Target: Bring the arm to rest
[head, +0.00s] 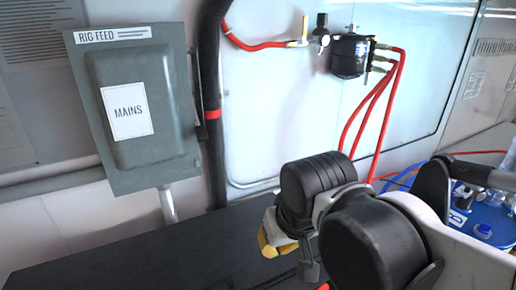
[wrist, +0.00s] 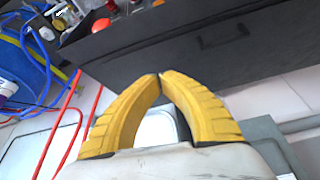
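My gripper (wrist: 159,76) shows in the wrist view with two yellow ribbed fingers whose tips meet, with nothing seen between them. In the head view my arm reaches in from the lower right, and my gripper (head: 277,247) is partly hidden behind the wrist links, with only some yellow showing. It is in front of the dark bench top, apart from the wall panel as far as I can see.
A grey RIG FEED box (head: 133,105) with a MAINS label hangs on the left wall. A black manifold (head: 349,56) with red hoses (head: 382,100) is on the white panel. Blue equipment (head: 485,222) stands at the right. The dark bench (head: 130,245) is clear at left.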

